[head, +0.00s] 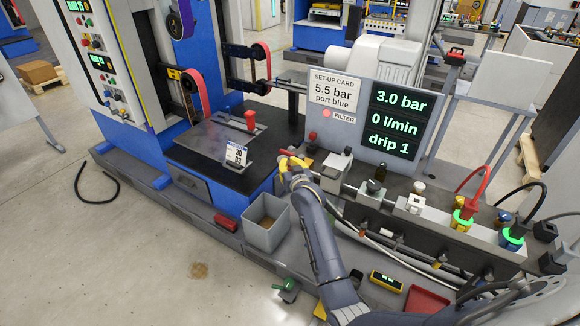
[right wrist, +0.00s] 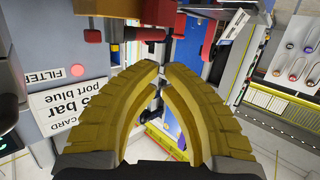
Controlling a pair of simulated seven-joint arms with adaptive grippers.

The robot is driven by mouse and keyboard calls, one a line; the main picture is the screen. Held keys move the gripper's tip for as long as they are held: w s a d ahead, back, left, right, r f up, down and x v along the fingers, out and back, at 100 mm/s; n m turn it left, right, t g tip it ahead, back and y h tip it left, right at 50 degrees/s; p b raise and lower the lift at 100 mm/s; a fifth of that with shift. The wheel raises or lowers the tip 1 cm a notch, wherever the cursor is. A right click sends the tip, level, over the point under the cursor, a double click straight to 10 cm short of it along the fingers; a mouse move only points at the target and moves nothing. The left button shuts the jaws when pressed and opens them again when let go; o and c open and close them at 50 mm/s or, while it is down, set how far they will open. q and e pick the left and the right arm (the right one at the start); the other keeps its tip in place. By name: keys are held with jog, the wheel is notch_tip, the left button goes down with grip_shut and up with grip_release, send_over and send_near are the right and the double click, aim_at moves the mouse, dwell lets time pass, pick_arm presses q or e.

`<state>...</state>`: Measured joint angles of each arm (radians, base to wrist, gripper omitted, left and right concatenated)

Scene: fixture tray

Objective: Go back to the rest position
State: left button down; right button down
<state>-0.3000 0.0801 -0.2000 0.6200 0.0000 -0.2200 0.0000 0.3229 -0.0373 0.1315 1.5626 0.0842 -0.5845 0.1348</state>
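My right gripper (head: 293,160), with yellow fingers, is raised in front of the grey panel with the set-up card (head: 333,92), near the left end of the fixture row. In the right wrist view its curved fingers (right wrist: 161,70) come close at the tips, with a narrow gap and nothing held between them. My right arm reaches up to it from the bottom of the head view. My left gripper is not in view.
The display (head: 397,120) reads 3.0 bar, 0 l/min, drip 1. A grey bin (head: 266,228) stands below the gripper. Open floor is at left.

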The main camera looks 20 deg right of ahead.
jog(key=shift+s+a+r, duration=0.15)
jog(key=shift+s+r, duration=0.05)
jog(key=shift+s, duration=0.5)
